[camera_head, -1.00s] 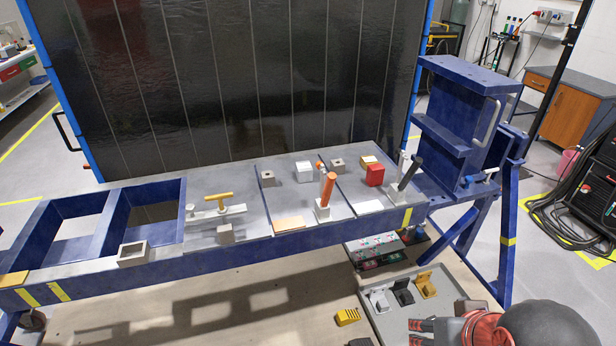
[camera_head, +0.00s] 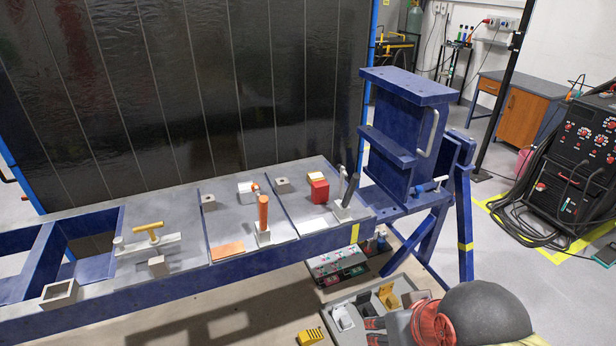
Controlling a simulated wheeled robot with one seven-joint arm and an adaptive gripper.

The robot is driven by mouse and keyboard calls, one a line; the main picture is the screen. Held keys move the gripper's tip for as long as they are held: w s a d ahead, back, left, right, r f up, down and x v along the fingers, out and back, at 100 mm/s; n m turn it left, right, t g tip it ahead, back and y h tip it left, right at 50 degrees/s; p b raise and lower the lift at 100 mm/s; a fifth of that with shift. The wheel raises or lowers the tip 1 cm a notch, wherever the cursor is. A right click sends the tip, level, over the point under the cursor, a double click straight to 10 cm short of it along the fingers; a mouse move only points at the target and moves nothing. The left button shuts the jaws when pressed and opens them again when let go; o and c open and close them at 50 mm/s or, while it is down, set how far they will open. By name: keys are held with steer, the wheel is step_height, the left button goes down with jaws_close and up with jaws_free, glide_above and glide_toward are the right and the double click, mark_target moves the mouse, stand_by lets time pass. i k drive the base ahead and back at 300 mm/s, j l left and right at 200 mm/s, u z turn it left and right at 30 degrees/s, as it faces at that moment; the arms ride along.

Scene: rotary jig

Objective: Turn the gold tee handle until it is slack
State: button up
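The gold tee handle (camera_head: 149,227) stands on a pale grey clamp bar (camera_head: 150,247) at the left part of the blue-framed bench. Its crossbar lies roughly level on a short upright stem. Whether it is tight or slack cannot be seen. My gripper (camera_head: 375,332) is low in the picture, right of centre, far to the right of the handle and apart from it. Its two dark, red-marked fingers show a gap with nothing visible between them. The bottom edge partly cuts off the gripper.
An orange upright handle (camera_head: 263,212), a black lever (camera_head: 350,190), a red block (camera_head: 319,191) and small grey blocks stand on the bench (camera_head: 285,249). A grey tray (camera_head: 408,287) with coloured parts is beside my gripper. A blue fixture (camera_head: 403,135) rises at the bench's right end.

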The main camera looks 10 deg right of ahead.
mark_target(154, 240)
steer(key=u, duration=1.3)
